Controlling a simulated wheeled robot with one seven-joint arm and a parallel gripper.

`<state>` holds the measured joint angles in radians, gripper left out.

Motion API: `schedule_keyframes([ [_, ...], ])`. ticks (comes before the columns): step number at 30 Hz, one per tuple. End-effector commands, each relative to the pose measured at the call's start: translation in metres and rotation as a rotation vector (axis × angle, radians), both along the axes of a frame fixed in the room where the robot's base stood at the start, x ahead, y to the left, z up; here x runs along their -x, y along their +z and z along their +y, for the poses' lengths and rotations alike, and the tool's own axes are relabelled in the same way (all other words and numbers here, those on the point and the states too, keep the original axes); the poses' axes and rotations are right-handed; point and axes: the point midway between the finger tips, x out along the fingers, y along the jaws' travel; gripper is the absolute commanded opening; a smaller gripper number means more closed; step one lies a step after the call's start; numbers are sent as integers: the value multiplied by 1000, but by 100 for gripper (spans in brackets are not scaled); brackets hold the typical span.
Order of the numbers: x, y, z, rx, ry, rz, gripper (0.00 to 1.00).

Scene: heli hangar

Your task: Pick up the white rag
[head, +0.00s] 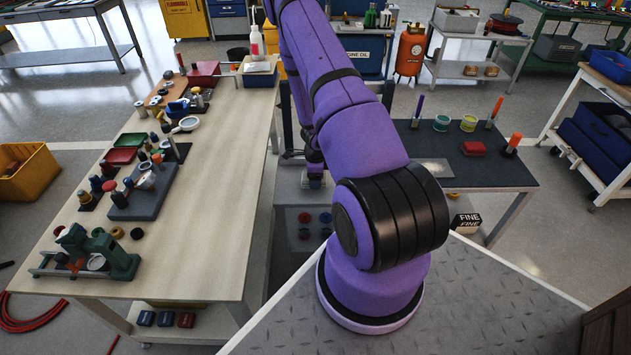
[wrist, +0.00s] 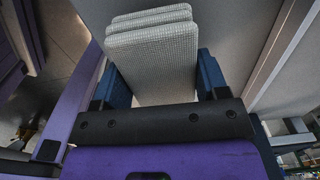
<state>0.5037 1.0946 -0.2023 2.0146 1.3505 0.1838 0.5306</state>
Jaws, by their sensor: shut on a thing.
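In the wrist view, the white rag (wrist: 152,62) is a thick, folded, textured stack of light cloth. My gripper (wrist: 158,75) has its two blue fingers on the left and right sides of the rag, shut on it. The rag extends outward past the fingertips. In the head view, my purple arm reaches away and down between the two benches, and I cannot make out the rag in the gripper there. What lies under the rag is hidden.
A long wooden bench (head: 205,215) with tools and parts stands on the left. A dark-topped table (head: 425,150) with jars and a red block (head: 473,148) stands on the right. An orange gas cylinder (head: 410,50) stands behind. A yellow crate (head: 28,170) is far left.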

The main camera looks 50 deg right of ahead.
Motion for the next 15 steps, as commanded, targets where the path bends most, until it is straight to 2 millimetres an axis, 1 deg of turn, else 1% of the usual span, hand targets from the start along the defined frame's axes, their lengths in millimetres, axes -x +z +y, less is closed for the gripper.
schedule_keyframes([
  [2,-1,10,0,2,1,-1,45],
  [8,7,7,3,-1,-7,-3,45],
  [15,16,8,9,-2,-9,-5,45],
])
